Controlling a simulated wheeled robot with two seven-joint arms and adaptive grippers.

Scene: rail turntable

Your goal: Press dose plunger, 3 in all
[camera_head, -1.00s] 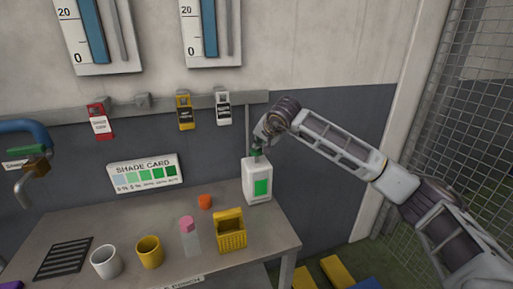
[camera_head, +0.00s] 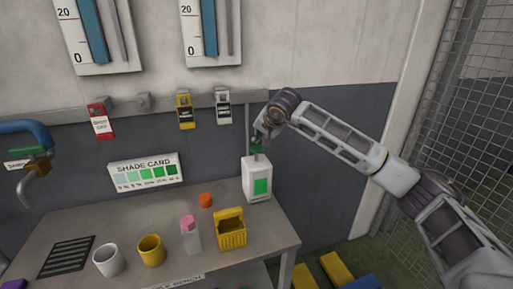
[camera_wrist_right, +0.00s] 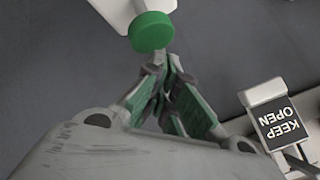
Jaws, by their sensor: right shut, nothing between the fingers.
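The dose dispenser (camera_head: 251,187) is a white box with a green panel, upright at the back right of the bench. Its round green plunger cap (camera_wrist_right: 151,32) shows in the right wrist view, just beyond my fingertips. My right gripper (camera_head: 260,139) is shut and empty, pointing down just above the cap. In the right wrist view its green-padded fingers (camera_wrist_right: 165,68) meet at the tips. A small gap seems to separate them from the cap, but I cannot be sure. My left gripper is not in view.
On the bench (camera_head: 207,262) stand a yellow basket (camera_head: 232,236), a pink-capped bottle (camera_head: 191,238), an orange item (camera_head: 205,200), a yellow cup (camera_head: 151,252) and a white cup (camera_head: 108,261). A shade card (camera_head: 146,171) stands behind. Tags hang from a wall rail (camera_head: 60,115).

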